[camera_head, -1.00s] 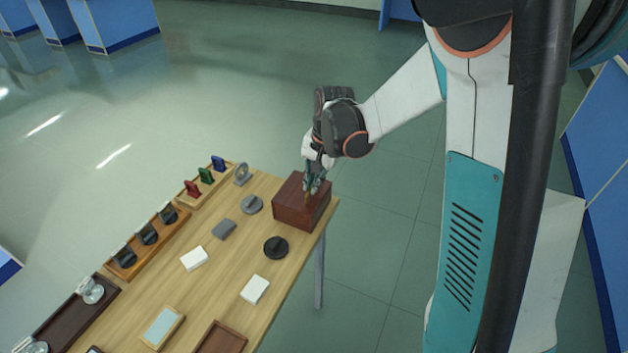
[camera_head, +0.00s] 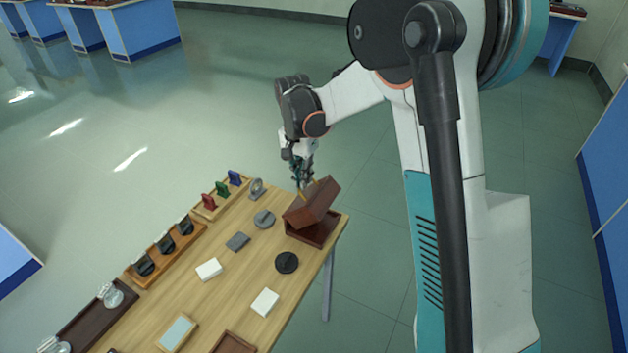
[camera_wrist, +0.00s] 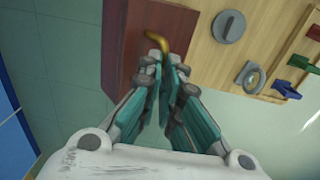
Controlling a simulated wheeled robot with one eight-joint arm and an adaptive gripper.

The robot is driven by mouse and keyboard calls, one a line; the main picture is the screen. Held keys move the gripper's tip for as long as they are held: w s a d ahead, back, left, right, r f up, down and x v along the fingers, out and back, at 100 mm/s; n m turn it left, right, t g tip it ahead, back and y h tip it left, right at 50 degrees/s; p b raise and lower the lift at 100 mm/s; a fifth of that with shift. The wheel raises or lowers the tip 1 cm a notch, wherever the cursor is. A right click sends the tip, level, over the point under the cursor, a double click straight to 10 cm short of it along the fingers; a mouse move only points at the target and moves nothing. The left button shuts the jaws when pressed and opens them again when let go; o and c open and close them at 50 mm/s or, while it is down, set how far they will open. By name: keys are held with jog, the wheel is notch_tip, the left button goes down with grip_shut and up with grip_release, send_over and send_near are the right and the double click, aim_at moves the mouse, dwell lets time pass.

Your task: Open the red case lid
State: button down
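The red case (camera_head: 318,232) stands at the far right corner of the table. Its reddish-brown lid (camera_head: 316,203) is tilted up, with a gap at the side facing the camera, and the base shows below. A brass handle (camera_wrist: 158,40) is on the lid. My gripper (camera_head: 303,184) is at the handle from above, its fingers close together around it. In the wrist view the fingertips (camera_wrist: 165,62) meet at the brass handle. The lid (camera_wrist: 120,45) fills the upper middle there. The exact finger contact is partly hidden.
Red, green and blue pieces stand in a wooden rack (camera_head: 222,207) at the left. A grey disc (camera_head: 264,219), a black disc (camera_head: 287,262) and white blocks (camera_head: 209,269) lie on the table (camera_head: 258,258). Open floor lies beyond.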

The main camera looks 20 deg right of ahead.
jog(key=w+a+f, duration=0.2)
jog(key=w+a, duration=0.4)
jog(key=shift+a+f, duration=0.25)
jog(key=shift+a, duration=0.1)
jog(key=c, duration=2)
grip_release()
jog(key=shift+d, duration=0.1)
jog(key=shift+o, duration=1.4)
jog(key=shift+s+d+r, duration=0.2)
jog(key=shift+s+d, duration=0.05)
jog(key=shift+d, duration=0.05)
jog(key=shift+w+p, duration=0.15)
jog(key=shift+p, duration=0.15)
jog(key=shift+a, duration=0.1)
jog(key=w+a+r+p, duration=0.1)
jog(key=w+a+p, duration=0.1)
jog(key=w+a, duration=0.9)
jog(key=shift+w+r, duration=0.15)
jog(key=shift+r, duration=0.1)
